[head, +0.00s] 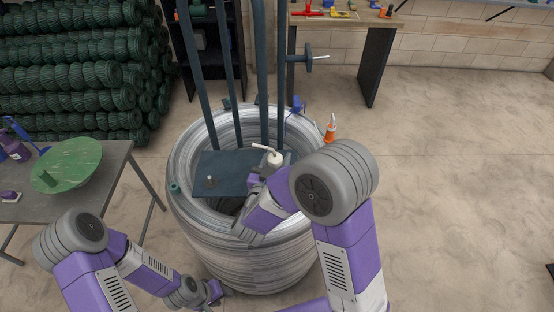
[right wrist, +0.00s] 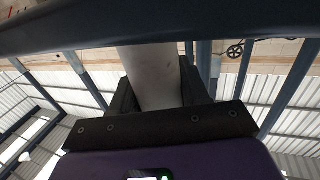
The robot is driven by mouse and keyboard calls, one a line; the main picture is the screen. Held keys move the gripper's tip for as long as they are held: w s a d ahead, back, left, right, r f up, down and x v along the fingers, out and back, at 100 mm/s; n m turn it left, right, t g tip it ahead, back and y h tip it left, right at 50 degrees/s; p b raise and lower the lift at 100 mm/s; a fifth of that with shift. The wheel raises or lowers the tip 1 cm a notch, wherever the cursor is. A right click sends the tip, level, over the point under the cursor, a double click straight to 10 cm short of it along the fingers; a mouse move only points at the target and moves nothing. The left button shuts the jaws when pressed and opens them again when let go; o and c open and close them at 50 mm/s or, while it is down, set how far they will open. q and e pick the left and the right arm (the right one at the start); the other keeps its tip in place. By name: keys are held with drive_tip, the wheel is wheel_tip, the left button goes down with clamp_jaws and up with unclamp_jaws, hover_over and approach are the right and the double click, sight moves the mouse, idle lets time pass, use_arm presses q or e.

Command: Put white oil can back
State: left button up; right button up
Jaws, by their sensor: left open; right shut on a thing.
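The white oil can (head: 275,159) with its thin angled spout is in the middle of the head view, over the right part of a dark plate inside a big wire coil. My right gripper (head: 268,172) is shut on it. In the right wrist view the white can body (right wrist: 151,76) sits between the dark fingers (right wrist: 155,100). I cannot tell whether the can touches the plate. My left gripper (head: 213,292) is open and empty, low beside the coil's front left side.
The dark plate (head: 221,185) bears a small peg and has tall blue-grey posts (head: 225,60) around it. The grey wire coil (head: 240,262) encloses it. A table (head: 108,159) with a green disc (head: 75,165) stands left.

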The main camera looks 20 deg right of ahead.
drive_tip(key=shift+f, duration=0.2)
drive_tip(key=o, duration=1.2)
drive_tip(key=shift+c, duration=0.2)
drive_tip(key=shift+r, duration=0.1)
drive_tip(key=shift+r, duration=0.1)
drive_tip(key=shift+s+a+r, duration=0.1)
drive_tip(key=shift+s+a, duration=0.05)
drive_tip(key=shift+s, duration=0.05)
drive_tip(key=v, duration=1.1)
drive_tip(key=shift+s, duration=0.2)
drive_tip(key=shift+a, duration=0.15)
